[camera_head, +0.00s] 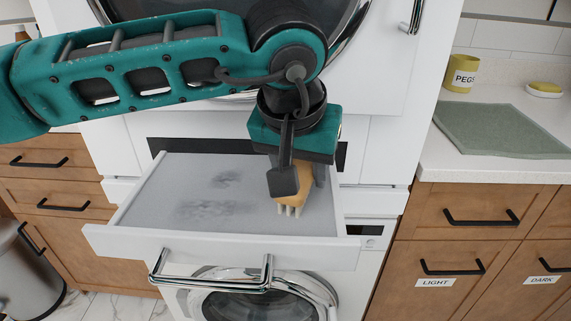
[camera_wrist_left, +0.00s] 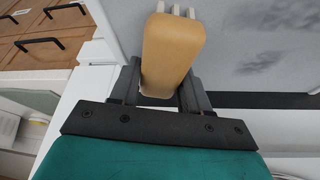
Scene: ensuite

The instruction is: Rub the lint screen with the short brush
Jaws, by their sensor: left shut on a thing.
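The lint screen (camera_head: 165,190) is a grey panel in a pulled-out white drawer with a chrome handle. Two dark lint smudges lie on its left and middle part. My left gripper (camera_head: 295,188) is over the right part of the screen, shut on the short brush (camera_head: 291,200). The brush has a tan wooden body and pale bristles that point down at the screen; I cannot tell for sure whether they touch it. In the left wrist view the brush (camera_wrist_left: 172,55) sits between the two dark fingers, with the screen (camera_wrist_left: 255,45) beyond it. My right gripper is not in view.
A white washing machine (camera_head: 260,295) is below the drawer and a dryer above. On the right, a counter (camera_head: 470,168) holds a green mat (camera_head: 495,128), a yellow PEGS pot (camera_head: 461,74) and a soap dish (camera_head: 544,90). A bin (camera_head: 28,275) stands at left.

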